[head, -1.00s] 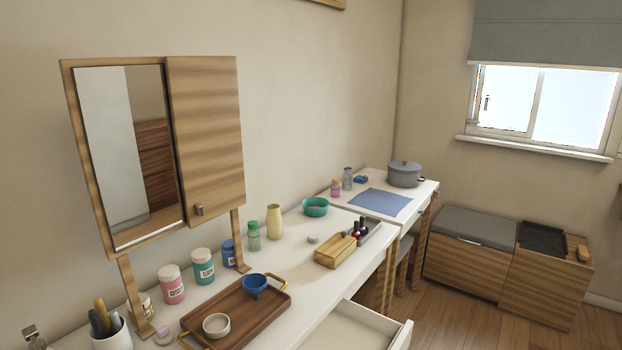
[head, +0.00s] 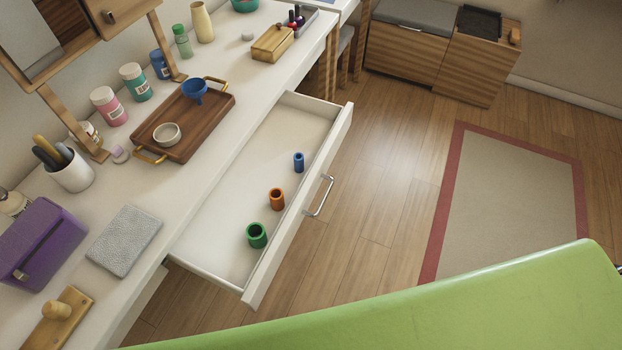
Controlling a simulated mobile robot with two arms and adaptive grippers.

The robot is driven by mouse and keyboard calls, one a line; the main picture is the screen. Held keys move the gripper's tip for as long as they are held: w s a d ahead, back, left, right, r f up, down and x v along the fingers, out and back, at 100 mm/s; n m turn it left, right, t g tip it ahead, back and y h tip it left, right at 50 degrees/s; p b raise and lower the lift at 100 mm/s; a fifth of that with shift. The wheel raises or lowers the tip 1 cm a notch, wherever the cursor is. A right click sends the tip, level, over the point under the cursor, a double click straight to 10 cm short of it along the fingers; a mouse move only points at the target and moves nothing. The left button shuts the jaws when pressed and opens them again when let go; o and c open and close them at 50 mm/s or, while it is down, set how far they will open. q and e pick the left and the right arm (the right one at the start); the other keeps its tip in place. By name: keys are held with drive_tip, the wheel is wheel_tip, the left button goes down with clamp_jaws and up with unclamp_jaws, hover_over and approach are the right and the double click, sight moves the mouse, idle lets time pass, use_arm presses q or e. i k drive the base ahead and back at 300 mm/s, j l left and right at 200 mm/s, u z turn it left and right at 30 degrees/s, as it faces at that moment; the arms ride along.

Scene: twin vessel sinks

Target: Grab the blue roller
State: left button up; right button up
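The blue roller (head: 298,162) is a small hollow cylinder standing in the open white drawer (head: 225,215), near its front wall toward the far end. An orange roller (head: 277,199) and a larger green roller (head: 257,235) stand nearer in the same drawer, in a row with it. Neither of my grippers is in the head view.
A wooden tray (head: 192,133) with a blue cup (head: 194,92) and a small bowl (head: 167,134) sits on the white tabletop. A purple box (head: 38,243) and a grey mat (head: 125,238) lie nearer. A green surface (head: 420,310) crosses the lower right. Wooden floor is clear beside the drawer.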

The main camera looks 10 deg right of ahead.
sight(298, 157)
drive_tip(key=i+l+u, duration=0.25)
drive_tip(key=l, duration=0.15)
drive_tip(key=i+l+u, duration=0.2)
drive_tip(key=l, duration=0.25)
drive_tip(key=i+l+u, duration=0.25)
drive_tip(key=l, duration=0.2)
drive_tip(key=l+u, duration=0.25)
drive_tip(key=l, duration=0.2)
drive_tip(key=i+l+u, duration=0.1)
drive_tip(key=l+u, duration=0.15)
drive_tip(key=l, duration=0.3)
drive_tip(key=l+u, duration=0.2)
drive_tip(key=l, duration=0.3)
